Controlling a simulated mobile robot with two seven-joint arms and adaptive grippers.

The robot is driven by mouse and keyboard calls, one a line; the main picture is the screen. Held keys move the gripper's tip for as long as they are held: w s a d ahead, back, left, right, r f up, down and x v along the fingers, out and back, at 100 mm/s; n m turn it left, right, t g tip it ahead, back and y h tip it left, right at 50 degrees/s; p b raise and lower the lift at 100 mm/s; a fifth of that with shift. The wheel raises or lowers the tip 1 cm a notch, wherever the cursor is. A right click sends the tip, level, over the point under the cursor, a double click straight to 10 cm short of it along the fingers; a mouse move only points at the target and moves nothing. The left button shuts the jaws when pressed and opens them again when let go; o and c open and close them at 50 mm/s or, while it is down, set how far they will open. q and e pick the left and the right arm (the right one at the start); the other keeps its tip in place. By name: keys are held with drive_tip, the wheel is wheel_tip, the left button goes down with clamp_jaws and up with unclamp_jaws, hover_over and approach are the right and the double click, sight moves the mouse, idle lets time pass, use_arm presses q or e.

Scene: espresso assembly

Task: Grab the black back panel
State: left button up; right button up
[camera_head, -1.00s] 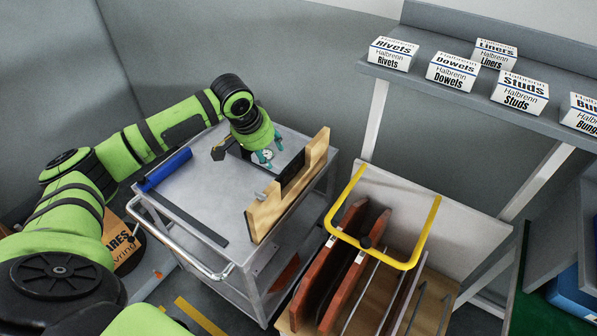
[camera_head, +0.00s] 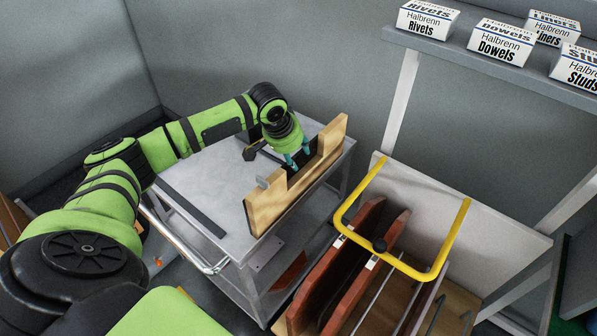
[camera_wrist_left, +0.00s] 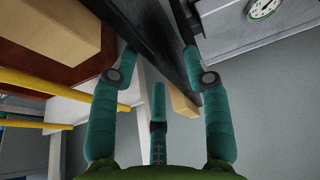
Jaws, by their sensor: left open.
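The black back panel (camera_head: 302,176) stands on edge at the wooden holder (camera_head: 264,207) on the grey cart. In the left wrist view the dark panel (camera_wrist_left: 151,38) runs diagonally between my fingers. My left gripper (camera_head: 297,161) is at the panel's upper edge, with its teal fingers pointing down. It also shows in the left wrist view (camera_wrist_left: 160,50), open, with fingertips on either side of the panel. I cannot tell whether any finger touches it. The gripper partly hides the panel in the head view. My right gripper is not in view.
The cart top (camera_head: 200,180) is mostly clear, with a dark strip (camera_head: 190,208) on it. A rack with a yellow handle (camera_head: 352,240) and red-brown panels (camera_head: 343,275) stands to the right. A shelf with labelled boxes (camera_head: 427,20) is behind. A dial (camera_wrist_left: 262,8) shows in the wrist view.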

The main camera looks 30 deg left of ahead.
sight(298, 155)
use_arm(q)
drive_tip(key=shift+w+p+x, duration=0.25)
drive_tip(key=shift+p+x, duration=0.1)
drive_tip(key=shift+x, duration=1.55)
drive_tip(key=shift+r, duration=0.15)
clamp_jaws()
drive_tip(key=shift+r, duration=0.1)
